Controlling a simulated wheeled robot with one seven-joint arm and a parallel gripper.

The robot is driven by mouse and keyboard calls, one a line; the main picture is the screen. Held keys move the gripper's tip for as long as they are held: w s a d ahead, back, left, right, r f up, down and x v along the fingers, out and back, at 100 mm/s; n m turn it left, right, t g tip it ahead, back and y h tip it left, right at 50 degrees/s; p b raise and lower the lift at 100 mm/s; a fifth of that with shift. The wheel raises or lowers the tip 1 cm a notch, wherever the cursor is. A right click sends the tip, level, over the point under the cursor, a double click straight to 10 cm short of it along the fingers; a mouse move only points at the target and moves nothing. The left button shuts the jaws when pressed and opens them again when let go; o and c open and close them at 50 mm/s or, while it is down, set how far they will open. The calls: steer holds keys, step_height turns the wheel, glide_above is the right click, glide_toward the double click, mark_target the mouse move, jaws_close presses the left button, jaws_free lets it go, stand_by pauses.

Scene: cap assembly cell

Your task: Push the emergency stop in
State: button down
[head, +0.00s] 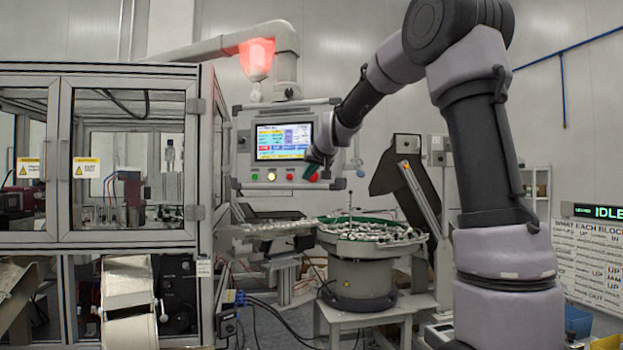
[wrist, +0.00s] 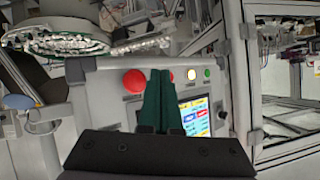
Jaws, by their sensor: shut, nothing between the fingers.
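The emergency stop, a large round red button (wrist: 134,81), sits on the grey control panel (wrist: 100,75) in the wrist view. In the head view the red button (head: 314,177) shows at the panel's lower right, partly covered by my gripper. My gripper (wrist: 160,74) has dark green fingers, closed together and empty. In the wrist view the fingertips lie just right of the emergency stop, between it and a small red button (wrist: 172,76). In the head view my gripper (head: 309,171) is at the panel's lower right. I cannot tell whether it touches the panel.
A yellow-white button (wrist: 192,74) and a green button (wrist: 207,73) share the row, near the lit screen (head: 283,141). A bowl feeder (head: 360,290) full of parts stands below. A framed machine enclosure (head: 208,140) is at left. A beacon (head: 257,58) glows red above.

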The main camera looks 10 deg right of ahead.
steer(key=shift+s+a, duration=0.45)
steer(key=shift+s, duration=0.4)
steer(key=s+d+f+m+g, duration=0.1)
steer(key=s+d+f, duration=0.1)
steer(key=s, duration=1)
steer(key=s+d+f+m+g, duration=0.1)
steer(key=s+f, duration=0.4)
steer(key=s, duration=0.8)
steer(key=s+d+f+m+g, duration=0.1)
steer(key=s+d+f+g, duration=0.2)
steer(key=s, duration=1)
steer(key=shift+f+m, duration=0.3)
steer(key=shift+f, duration=0.35)
